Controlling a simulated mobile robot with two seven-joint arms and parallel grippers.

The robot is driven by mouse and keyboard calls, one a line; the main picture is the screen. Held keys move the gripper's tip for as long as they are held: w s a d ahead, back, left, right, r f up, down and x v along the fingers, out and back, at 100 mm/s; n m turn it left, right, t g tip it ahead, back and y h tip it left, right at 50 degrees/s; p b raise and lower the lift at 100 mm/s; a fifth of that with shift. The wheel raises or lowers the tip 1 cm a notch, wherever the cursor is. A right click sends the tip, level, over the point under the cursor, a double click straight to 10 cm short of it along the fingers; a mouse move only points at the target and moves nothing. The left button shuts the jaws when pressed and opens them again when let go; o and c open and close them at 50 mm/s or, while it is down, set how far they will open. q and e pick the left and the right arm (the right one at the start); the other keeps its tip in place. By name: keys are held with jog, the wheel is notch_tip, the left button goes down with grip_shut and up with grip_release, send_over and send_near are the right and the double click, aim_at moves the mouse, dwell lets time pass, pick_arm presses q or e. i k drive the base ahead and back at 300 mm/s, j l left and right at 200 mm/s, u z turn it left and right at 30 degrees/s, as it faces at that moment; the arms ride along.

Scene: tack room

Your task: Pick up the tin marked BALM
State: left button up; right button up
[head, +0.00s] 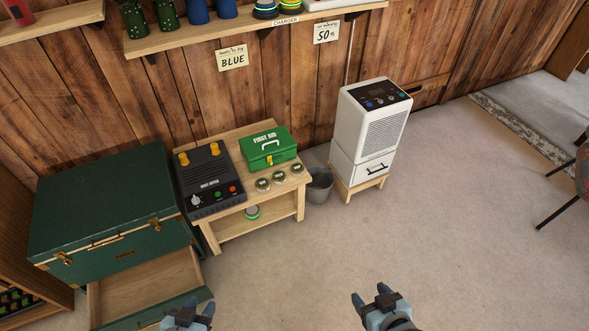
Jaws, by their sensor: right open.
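Three small round tins with dark, labelled lids stand in a row along the front right of the wooden table: a left tin (263,184), a middle tin (279,177) and a right tin (297,169). A green-and-white round tin (252,212) sits on the table's lower shelf. The lettering is too small to read, so I cannot tell which is marked BALM. My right gripper (371,297) is open and empty, over the floor in front of the table. My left gripper (192,312) is at the bottom edge, partly cut off, near the open drawer; its jaws are unclear.
The wooden table (252,228) also holds a black unit (209,178) and a green first aid box (268,148). A green trunk (100,205) with an open drawer (145,285) stands left. A grey bucket (319,186) and white appliance (369,130) stand right. Floor in front is clear.

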aim_at(279, 178)
jog(key=i+l+u, duration=0.15)
jog(key=u, duration=0.2)
jog(key=i+l+u, duration=0.15)
jog(key=u, duration=0.2)
jog(key=i+l+u, duration=0.2)
jog(key=u, duration=0.15)
jog(key=i+l, duration=0.15)
jog(key=l, duration=0.2)
jog(key=i+l+u, duration=0.1)
jog(key=l, duration=0.3)
jog(key=i+l, duration=0.2)
jog(key=l, duration=0.2)
jog(key=i+l+u, duration=0.1)
jog(key=l, duration=0.25)
